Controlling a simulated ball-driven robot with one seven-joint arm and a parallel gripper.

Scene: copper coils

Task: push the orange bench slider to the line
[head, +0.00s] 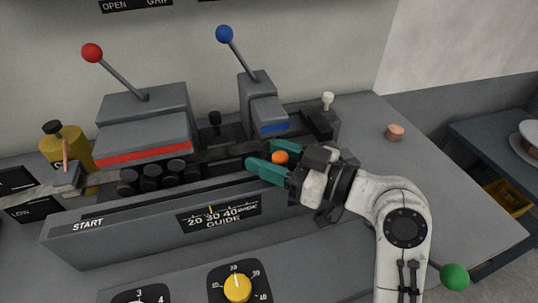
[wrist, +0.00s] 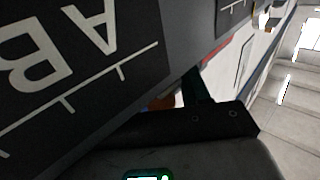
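The orange knob (head: 280,157), which looks like the slider's handle, sits on the bench machine behind the GUIDE panel. My gripper (head: 262,154) reaches in from the right with its two teal fingers spread, one on each side of the knob. I cannot tell whether either finger touches it. In the wrist view a small orange patch (wrist: 162,102) shows, mostly hidden by my gripper. The target line cannot be picked out for certain. A dark plate (wrist: 60,70) with white letters and a ticked white line fills the wrist view's upper left.
A red-ball lever (head: 92,53) and a blue-ball lever (head: 224,35) stand behind. Black rollers (head: 150,177) lie left of my gripper. The GUIDE scale (head: 220,216) and a yellow dial (head: 237,288) are in front. A copper piece (head: 395,132) lies on the right, with clear bench around it.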

